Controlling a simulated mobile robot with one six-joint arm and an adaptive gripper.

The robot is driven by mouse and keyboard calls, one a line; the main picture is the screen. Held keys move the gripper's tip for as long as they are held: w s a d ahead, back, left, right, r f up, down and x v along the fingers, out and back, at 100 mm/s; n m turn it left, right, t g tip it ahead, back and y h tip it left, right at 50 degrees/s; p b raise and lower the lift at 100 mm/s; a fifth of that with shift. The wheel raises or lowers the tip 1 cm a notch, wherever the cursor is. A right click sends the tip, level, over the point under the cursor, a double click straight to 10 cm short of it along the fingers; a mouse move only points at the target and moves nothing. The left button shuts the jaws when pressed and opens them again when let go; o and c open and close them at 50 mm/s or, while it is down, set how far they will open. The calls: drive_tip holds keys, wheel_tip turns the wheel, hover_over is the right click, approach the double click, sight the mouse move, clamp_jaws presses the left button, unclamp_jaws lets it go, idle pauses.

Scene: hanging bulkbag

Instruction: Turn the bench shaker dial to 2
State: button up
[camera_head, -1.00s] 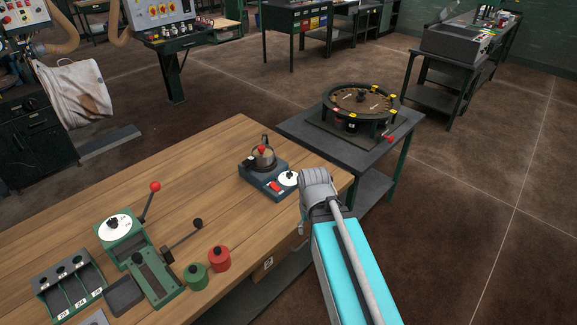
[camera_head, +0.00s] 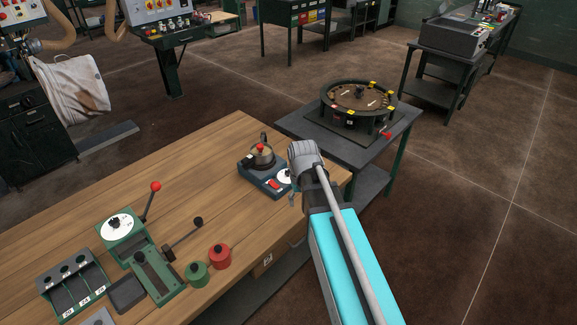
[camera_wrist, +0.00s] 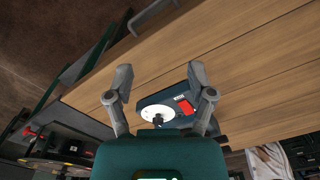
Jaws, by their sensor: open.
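The bench shaker (camera_head: 262,172) is a dark blue-grey box near the right end of the wooden bench, with a round vessel and a red-topped knob on it. Its white dial disc (camera_head: 285,176) is partly hidden by my gripper in the head view. The wrist view shows the white dial (camera_wrist: 157,114) with a dark knob, and a red switch (camera_wrist: 186,107) beside it. My gripper (camera_wrist: 158,82) is open and empty, its fingers on either side of the shaker in that view. Any gap between fingers and dial is unclear. The dial's numbers are too small to read.
The wooden bench (camera_head: 150,185) also bears a green lever press (camera_head: 121,236), a green pot (camera_head: 197,275), a red pot (camera_head: 220,256) and a slotted rack (camera_head: 72,287). A dark side table (camera_head: 300,125) with a round carousel (camera_head: 357,98) stands beyond the bench's right end.

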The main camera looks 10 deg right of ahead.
sight(288, 170)
drive_tip(key=w+r+n+p, duration=0.1)
drive_tip(key=w+r+p, duration=0.2)
drive_tip(key=w, duration=0.7)
drive_tip(key=w+r+n+p, duration=0.1)
drive_tip(key=w+r+p, duration=0.2)
drive_tip(key=w, duration=0.8)
drive_tip(key=shift+w+r+n, duration=0.3)
drive_tip(key=shift+r, duration=0.35)
drive_tip(key=shift+a+f, duration=0.1)
drive_tip(key=shift+f, duration=0.1)
wheel_tip(288, 170, down, 13)
drive_tip(key=b, duration=1.3)
drive_tip(key=shift+f, duration=0.2)
clamp_jaws()
